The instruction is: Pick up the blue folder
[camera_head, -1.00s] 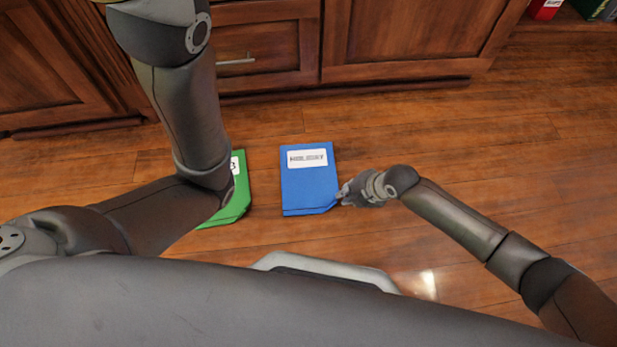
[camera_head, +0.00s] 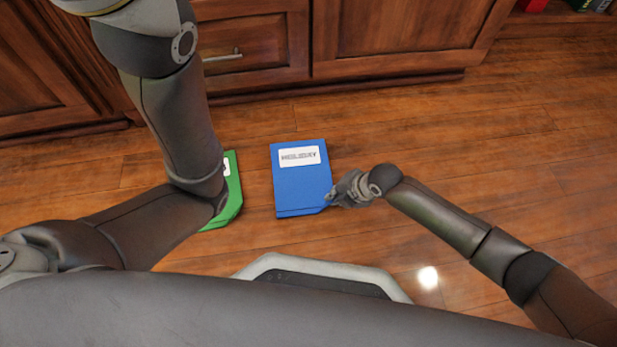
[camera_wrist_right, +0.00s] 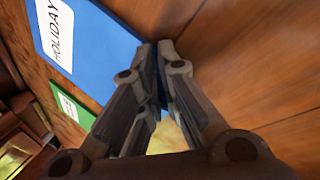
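A green folder (camera_head: 233,197) lies left of the blue one, partly hidden by my left arm. Wooden cabinets (camera_head: 400,38) stand behind. The floor (camera_head: 480,140) to the right is clear. Red and green items are at the far upper right.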

